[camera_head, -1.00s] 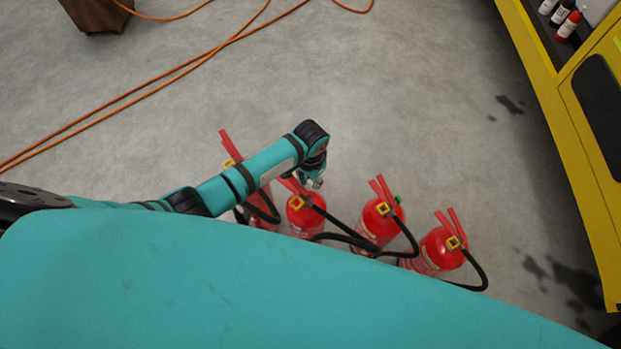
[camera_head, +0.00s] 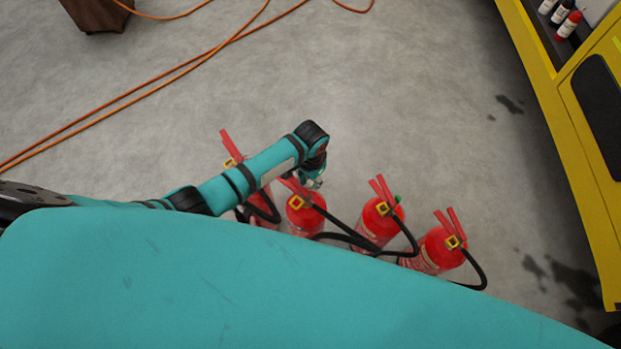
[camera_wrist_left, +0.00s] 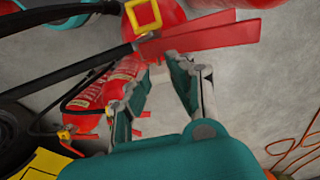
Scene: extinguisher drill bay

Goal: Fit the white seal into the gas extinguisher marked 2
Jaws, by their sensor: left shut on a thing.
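Several red extinguishers stand in a row, each with red levers and a yellow-framed square at the neck. The second from the left (camera_head: 300,214) is just below my left gripper (camera_head: 317,183); others are a third (camera_head: 379,223), a right-hand one (camera_head: 440,251) and a left one (camera_head: 263,205) partly behind my arm. I cannot read any number. In the left wrist view my left gripper (camera_wrist_left: 168,72) has its fingertips close to the red levers (camera_wrist_left: 200,38) and yellow frame (camera_wrist_left: 143,14). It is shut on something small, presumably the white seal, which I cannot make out. My right gripper is out of view.
Black hoses (camera_head: 345,238) loop between the extinguishers. A small green piece (camera_head: 397,199) sits at the third one's neck. A yellow vehicle or cabinet (camera_head: 565,130) is at the right. Orange cables (camera_head: 150,88) cross the floor at the upper left. The grey floor beyond is open.

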